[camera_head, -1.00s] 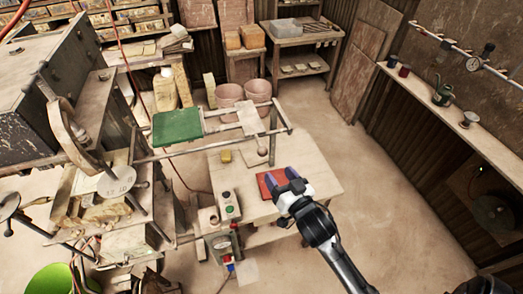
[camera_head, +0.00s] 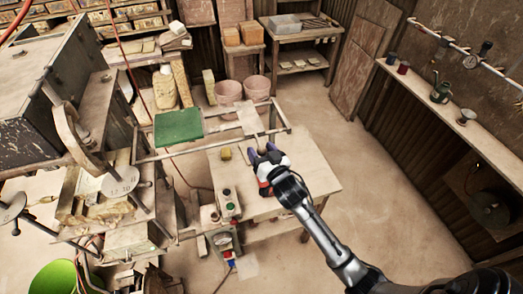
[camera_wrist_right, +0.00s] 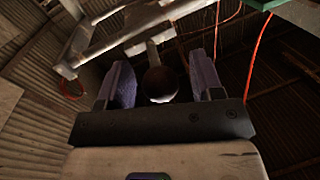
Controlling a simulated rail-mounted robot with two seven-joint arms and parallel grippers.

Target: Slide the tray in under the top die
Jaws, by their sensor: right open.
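The tray's pale plate (camera_head: 250,119) sits on the metal rails, right of a green slab (camera_head: 178,128). A rod with a round brown knob hangs off its near end. My right gripper (camera_head: 264,153) is at this knob in the head view and hides most of it. In the right wrist view the knob (camera_wrist_right: 161,82) shows between the two open purple fingers (camera_wrist_right: 161,88), and no grip on it shows. The press (camera_head: 50,95) stands at the left. I cannot clearly make out its top die. My left gripper is not in view.
A pale worktable (camera_head: 305,175) lies below the rails, with a small yellow block (camera_head: 225,154) and a button box (camera_head: 229,204) on it. Pink buckets (camera_head: 257,88) stand behind. The floor at the right is clear. A shelf (camera_head: 440,108) runs along the right wall.

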